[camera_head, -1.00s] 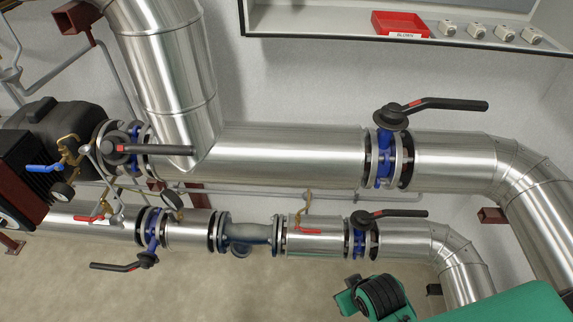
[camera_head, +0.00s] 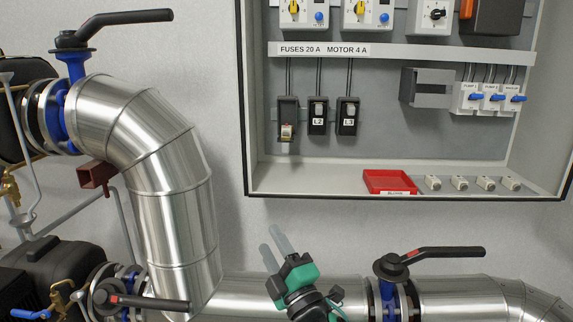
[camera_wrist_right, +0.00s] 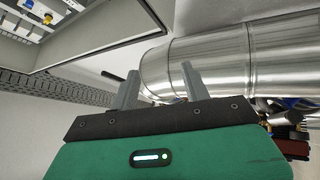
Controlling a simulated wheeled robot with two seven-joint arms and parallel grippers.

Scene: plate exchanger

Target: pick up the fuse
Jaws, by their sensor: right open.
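Several small white fuses stand in a row on the bottom ledge of the cabinet, among them one at the left (camera_head: 433,183) and one at the right end (camera_head: 511,184). In the head view, the left fuse holder (camera_head: 288,112) hangs open with a light-coloured piece at its lower end, perhaps a fuse. The holders L2 (camera_head: 318,116) and L3 (camera_head: 347,116) look closed. My right gripper (camera_head: 270,238) is open and empty, below the cabinet and in front of the pipes. Its two grey fingers also show apart in the right wrist view (camera_wrist_right: 160,74). My left gripper is not in view.
A red tray (camera_head: 390,181) sits on the ledge left of the fuses. The cabinet's front lower edge (camera_head: 400,197) lies above my right gripper. Large metal pipes (camera_head: 185,180) and a black valve handle (camera_head: 445,253) are nearby.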

